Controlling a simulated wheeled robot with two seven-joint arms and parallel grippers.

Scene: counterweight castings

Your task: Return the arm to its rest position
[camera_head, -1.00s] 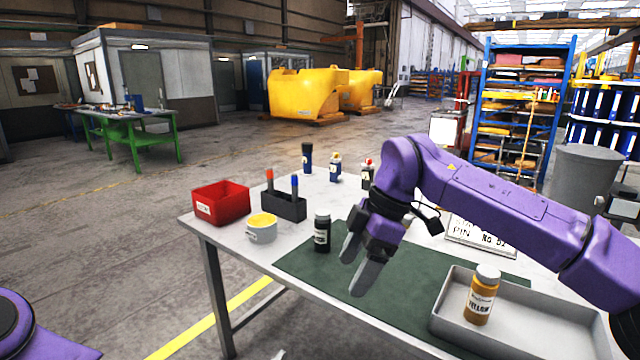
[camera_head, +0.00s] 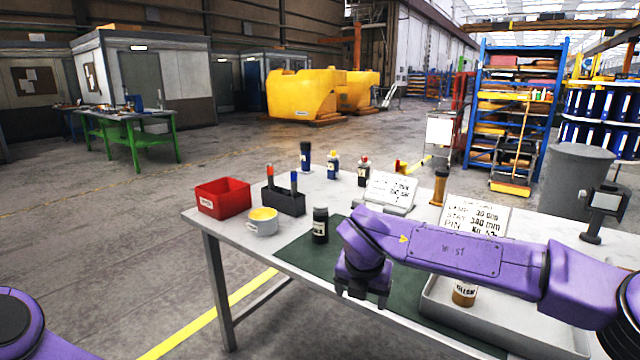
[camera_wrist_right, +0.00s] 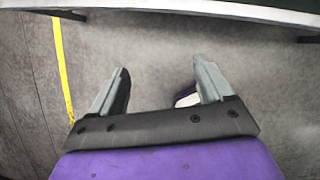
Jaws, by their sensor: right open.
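My right arm comes in from the right in the head view, lying low across the front of the table. Its purple forearm hides part of the grey tray and most of a yellow-labelled bottle. My right gripper (camera_head: 362,294) hangs at the table's front edge, pointing down. In the wrist view the right gripper (camera_wrist_right: 160,72) is open, with its two fingers well apart and nothing between them but grey floor. Only a purple part of my left arm shows at the lower left of the head view; its gripper is out of view.
Free floor lies left of the table.

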